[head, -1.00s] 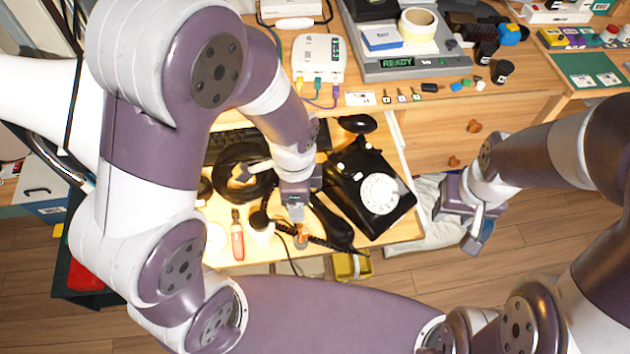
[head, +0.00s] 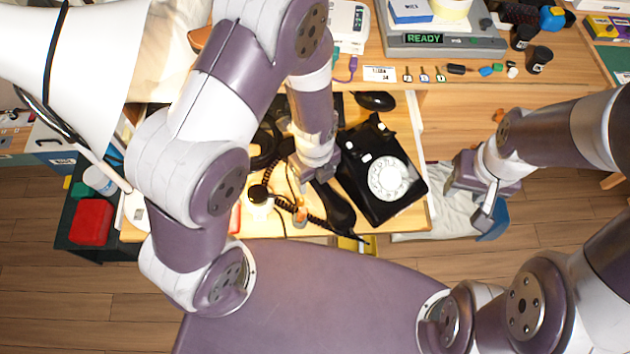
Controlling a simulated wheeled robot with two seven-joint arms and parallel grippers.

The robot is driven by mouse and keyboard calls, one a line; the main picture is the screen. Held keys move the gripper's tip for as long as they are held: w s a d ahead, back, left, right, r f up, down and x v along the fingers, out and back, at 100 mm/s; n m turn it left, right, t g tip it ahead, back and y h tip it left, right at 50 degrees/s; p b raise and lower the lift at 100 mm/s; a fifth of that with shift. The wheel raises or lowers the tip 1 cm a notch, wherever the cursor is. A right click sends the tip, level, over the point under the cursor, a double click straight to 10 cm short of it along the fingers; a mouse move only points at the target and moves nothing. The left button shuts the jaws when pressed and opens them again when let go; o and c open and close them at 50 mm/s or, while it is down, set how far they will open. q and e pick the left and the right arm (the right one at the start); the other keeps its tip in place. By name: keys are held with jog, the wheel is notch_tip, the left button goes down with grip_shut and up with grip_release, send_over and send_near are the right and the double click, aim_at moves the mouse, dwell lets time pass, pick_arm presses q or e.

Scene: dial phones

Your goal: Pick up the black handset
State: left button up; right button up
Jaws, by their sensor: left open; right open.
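The black rotary phone (head: 352,170) with a white dial (head: 388,179) sits on the pulled-out wooden shelf in the head view. The black handset (head: 336,212) lies off the phone, just left of its body, with a coiled cord (head: 280,201) running left from it. My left gripper (head: 318,180) is over the upper end of the handset and hides part of it; I cannot tell whether it touches. It is open, though its fingers are mostly hidden by my arm. My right gripper (head: 476,200) is open and empty, right of the shelf.
A black mouse (head: 375,101) lies behind the phone. A grey device reading READY (head: 440,40) and small coloured parts stand on the desk behind. A red box (head: 91,221) is at the left.

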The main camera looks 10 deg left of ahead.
pick_arm(q)
jog(key=shift+w+f, duration=0.15)
jog(key=shift+f, duration=0.6)
jog(key=shift+r, duration=0.1)
jog(key=shift+c, duration=0.6)
grip_shut()
